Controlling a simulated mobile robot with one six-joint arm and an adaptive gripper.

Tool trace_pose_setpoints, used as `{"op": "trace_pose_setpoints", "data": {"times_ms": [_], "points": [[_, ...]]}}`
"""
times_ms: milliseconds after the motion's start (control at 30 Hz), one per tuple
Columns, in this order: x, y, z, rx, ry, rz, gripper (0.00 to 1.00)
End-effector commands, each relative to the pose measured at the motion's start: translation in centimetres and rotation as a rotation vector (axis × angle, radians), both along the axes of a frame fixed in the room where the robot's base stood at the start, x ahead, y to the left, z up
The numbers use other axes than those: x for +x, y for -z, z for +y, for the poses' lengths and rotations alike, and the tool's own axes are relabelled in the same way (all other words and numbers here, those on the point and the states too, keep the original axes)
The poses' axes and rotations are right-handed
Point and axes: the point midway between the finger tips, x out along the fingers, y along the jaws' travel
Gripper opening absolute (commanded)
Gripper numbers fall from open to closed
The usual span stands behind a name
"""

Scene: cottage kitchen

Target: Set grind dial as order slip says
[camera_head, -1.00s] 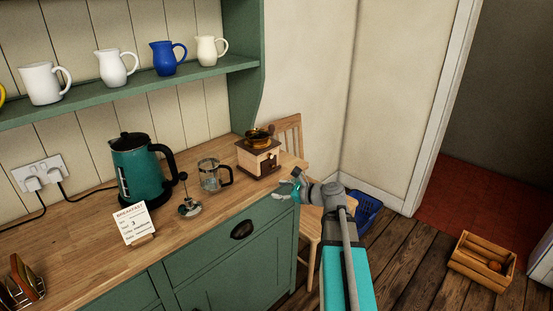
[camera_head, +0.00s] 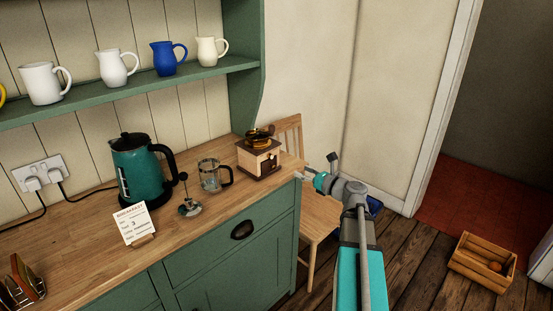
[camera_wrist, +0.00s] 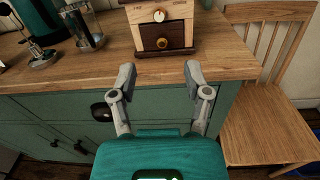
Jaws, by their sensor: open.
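The coffee grinder (camera_head: 260,158) stands upright near the right end of the wooden counter, with a cream body, dark base and brass top. In the wrist view its front shows a pale round dial (camera_wrist: 159,15) above a drawer with a brass knob (camera_wrist: 162,42). The order slip (camera_head: 132,224) stands on the counter front; its heading reads like "BREAKFAST" and a "3" shows, but other lines are too small to read. My gripper (camera_wrist: 160,74) is open and empty, in front of the counter edge and apart from the grinder. It also shows in the head view (camera_head: 303,173).
A glass press jug (camera_head: 211,176), its plunger (camera_head: 189,206) and a teal kettle (camera_head: 142,168) stand left of the grinder. A wooden chair (camera_head: 318,238) is close by the counter's right end. A toast rack (camera_head: 26,280) sits at the left front.

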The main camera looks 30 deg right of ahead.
Motion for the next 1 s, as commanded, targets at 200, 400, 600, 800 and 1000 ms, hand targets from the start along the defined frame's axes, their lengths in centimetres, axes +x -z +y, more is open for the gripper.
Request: {"op": "trace_pose_setpoints", "data": {"times_ms": [200,400,600,800,1000], "points": [[1.9,0.0,0.7,-0.001,-0.001,0.000,0.62],[4.5,0.0,1.7,-0.001,-0.002,0.000,0.62],[7.4,0.0,2.9,-0.001,-0.002,0.000,0.62],[10.0,0.0,4.0,-0.001,-0.001,0.000,0.62],[11.7,0.0,4.7,-0.001,0.000,0.000,0.62]]}}
